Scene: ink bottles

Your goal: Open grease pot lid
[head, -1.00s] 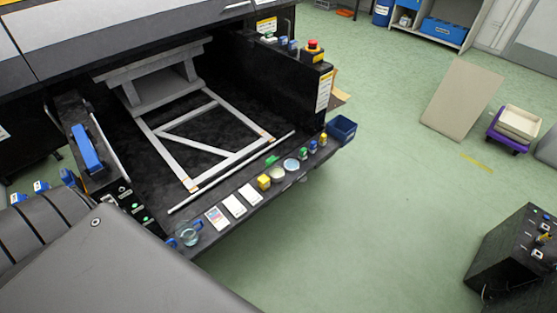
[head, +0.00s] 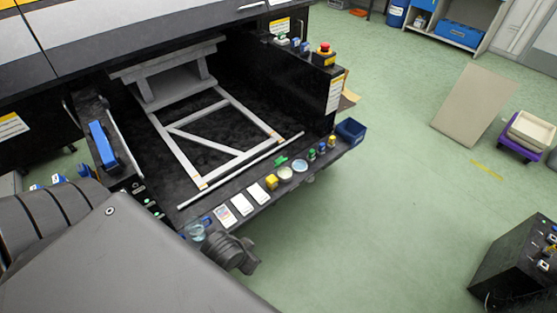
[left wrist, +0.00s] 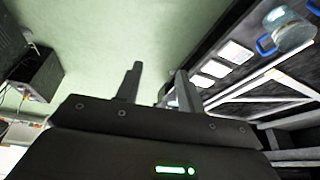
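Two low round pots stand side by side on the machine's front ledge in the head view: a pale one (head: 285,173) and a bluish one (head: 299,165). Both look covered, but the pictures are too small to tell which is the grease pot. A clear jar (head: 195,231) stands at the ledge's near left end; it also shows in the left wrist view (left wrist: 289,29). My left gripper (left wrist: 158,76) is open and empty in the left wrist view, with floor behind its fingers. In the head view a dark part of my left arm shows just off the ledge. My right gripper is out of view.
White cards (head: 241,204), a yellow bottle (head: 271,182) and small bottles (head: 322,147) line the ledge. A blue bin (head: 350,131) hangs at its far end. A red stop button (head: 324,47) sits behind.

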